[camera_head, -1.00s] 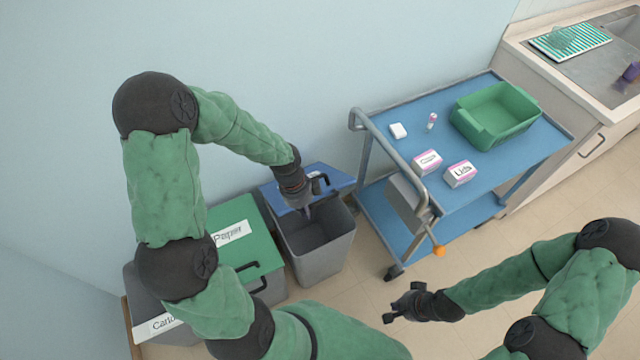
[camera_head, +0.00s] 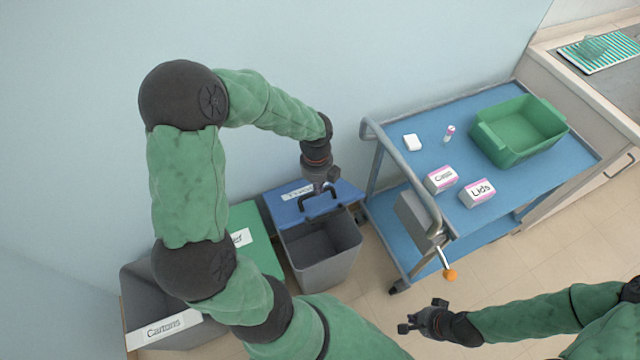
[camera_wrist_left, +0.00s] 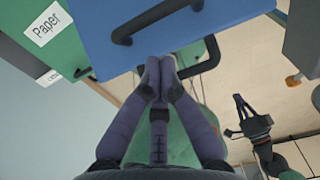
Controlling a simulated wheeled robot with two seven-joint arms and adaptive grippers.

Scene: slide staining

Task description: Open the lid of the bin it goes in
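The grey bin (camera_head: 335,268) stands open, its dark inside showing, and its blue lid (camera_head: 345,197) is raised at the back. The lid has a black handle (camera_head: 318,203) and a white label whose text is unreadable. In the left wrist view the blue lid (camera_wrist_left: 165,42) and its handle (camera_wrist_left: 158,22) fill the top. My left gripper (camera_head: 325,188) is by the handle; its purple fingers (camera_wrist_left: 160,66) are together with nothing between them. Whether they touch the lid is unclear. My right gripper (camera_head: 422,315) is open and empty, low over the floor.
Left of the bin are a green-lidded bin (camera_head: 258,252), labelled Paper in the wrist view, and a grey Cartons bin (camera_head: 140,275). A blue cart (camera_head: 425,195) on the right holds a green tub (camera_head: 518,155) and small boxes. Floor (camera_head: 490,275) is clear in front.

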